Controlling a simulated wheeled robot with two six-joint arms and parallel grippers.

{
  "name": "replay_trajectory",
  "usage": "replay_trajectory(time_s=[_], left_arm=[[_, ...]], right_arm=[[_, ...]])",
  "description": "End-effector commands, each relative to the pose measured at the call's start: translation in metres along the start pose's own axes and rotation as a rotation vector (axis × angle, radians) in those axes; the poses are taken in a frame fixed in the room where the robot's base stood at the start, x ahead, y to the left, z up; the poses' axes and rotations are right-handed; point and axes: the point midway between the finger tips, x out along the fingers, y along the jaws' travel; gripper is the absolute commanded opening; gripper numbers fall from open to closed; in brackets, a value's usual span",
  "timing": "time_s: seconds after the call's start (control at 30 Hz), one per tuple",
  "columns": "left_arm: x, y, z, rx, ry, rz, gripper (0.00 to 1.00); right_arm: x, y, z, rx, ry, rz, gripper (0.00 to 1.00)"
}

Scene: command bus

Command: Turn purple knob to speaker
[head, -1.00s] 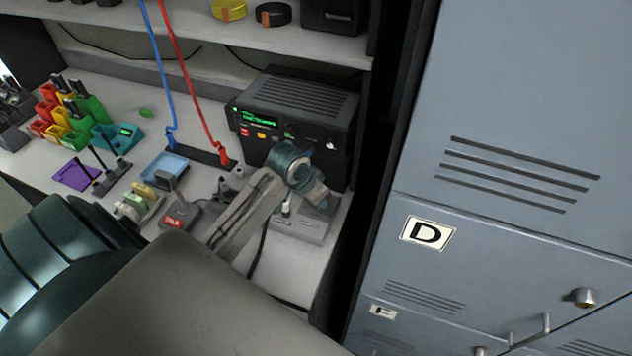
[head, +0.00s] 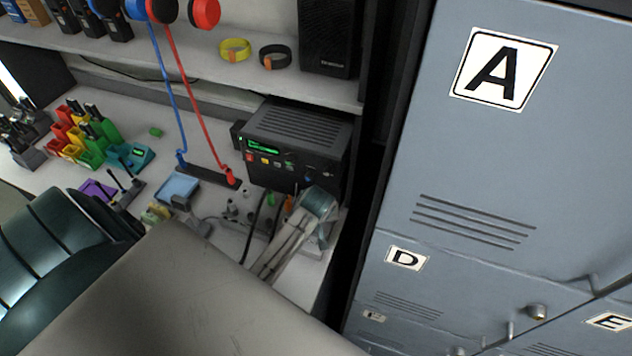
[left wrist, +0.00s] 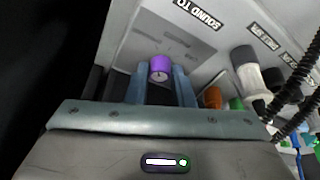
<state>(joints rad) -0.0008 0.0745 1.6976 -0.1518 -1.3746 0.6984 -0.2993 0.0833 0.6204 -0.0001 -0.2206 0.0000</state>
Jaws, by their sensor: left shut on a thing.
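The purple knob (left wrist: 160,68) shows in the left wrist view on a pale grey panel (left wrist: 168,35). It sits between the two blue-grey fingers of my left gripper (left wrist: 160,84), which is shut on it. A label reading "SOUND TO" (left wrist: 198,14) shows upside down beyond the knob. In the head view my left wrist (head: 318,203) is low at the right end of the desk, in front of the black radio unit (head: 300,128). The knob and fingertips are hidden there. The word "speaker" is not readable. My right gripper is not in view.
A white-and-black knob (left wrist: 246,68), an orange knob (left wrist: 212,97) and a green knob (left wrist: 236,103) stand right of my fingers. A black coiled cord (left wrist: 300,90) hangs nearby. Grey lockers (head: 480,170) stand close on the right. Red and blue cords hang over the desk.

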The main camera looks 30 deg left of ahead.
Motion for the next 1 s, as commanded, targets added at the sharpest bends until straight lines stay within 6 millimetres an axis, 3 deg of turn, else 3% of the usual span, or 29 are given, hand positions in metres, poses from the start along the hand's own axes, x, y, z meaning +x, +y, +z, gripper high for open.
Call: replay_trajectory(time_s=[0.33, 0.87, 0.9, 1.0], left_arm=[[-0.0009, 0.0021, -0.0017, -0.131, 0.008, -0.051, 0.0], [-0.0007, 0.0021, -0.0019, -0.154, 0.008, -0.06, 0.0], [-0.0008, 0.0021, -0.0019, -0.154, 0.008, -0.06, 0.23], [-0.0006, 0.0019, -0.0016, -0.153, 0.008, -0.06, 0.42]], right_arm=[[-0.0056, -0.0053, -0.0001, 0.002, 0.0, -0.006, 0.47], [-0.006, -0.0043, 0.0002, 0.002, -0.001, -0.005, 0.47], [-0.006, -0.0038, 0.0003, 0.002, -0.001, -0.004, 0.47], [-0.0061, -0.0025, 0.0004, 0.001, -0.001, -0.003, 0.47]])
